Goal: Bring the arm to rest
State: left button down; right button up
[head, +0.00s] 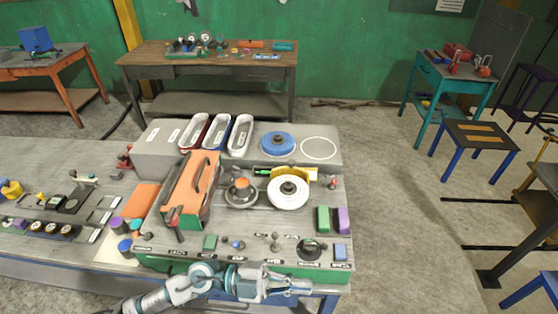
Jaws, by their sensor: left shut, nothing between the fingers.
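My left arm (180,290) comes in low from the left, along the front edge of the workbench (100,160). My left gripper (298,286) points to the right, in front of the bench's green front edge. Its fingers are together with nothing between them. It appears apart from the items on the bench. My right gripper is not in view.
The bench holds an orange toolbox (190,190), a white disc (288,192), a blue disc (277,144), several trays and small blocks. A teal table (450,80) and a blue-legged stool (475,138) stand right. Floor right of the bench is clear.

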pick_arm(q)
jog(key=w+a+n+t+y, duration=0.3)
jog(key=w+a+n+t, duration=0.3)
jog(key=n+t, duration=0.45)
jog(key=w+a+n+t+y, duration=0.3)
jog(key=w+n+t, duration=0.5)
jog(key=t, duration=0.4)
jog(key=a+f+n+g+y, duration=0.2)
jog(key=a+f+n+y, duration=0.35)
jog(key=f, duration=0.35)
jog(key=a+f+n+g+y, duration=0.2)
jog(key=a+f+n+y, duration=0.3)
jog(key=f, duration=0.3)
jog(key=s+a+f+m+g+y, duration=0.1)
jog(key=s+a+f+g, duration=0.2)
jog(key=s+f+g, duration=0.55)
jog(key=s+a+f+m+g+y, duration=0.1)
jog(key=s+a+f+g+y, duration=0.2)
jog(key=s+f, duration=1)
notch_tip(320, 180, down, 27)
jog(key=s+g+h, duration=0.1)
jog(key=s+g, duration=0.1)
jog(key=s, duration=0.1)
jog(key=s+a+f+g, duration=0.1)
jog(key=s+a+f, duration=0.2)
jog(key=s+f, duration=1.1)
jog(key=shift+s+f, duration=0.3)
jog(key=shift+s, duration=0.8)
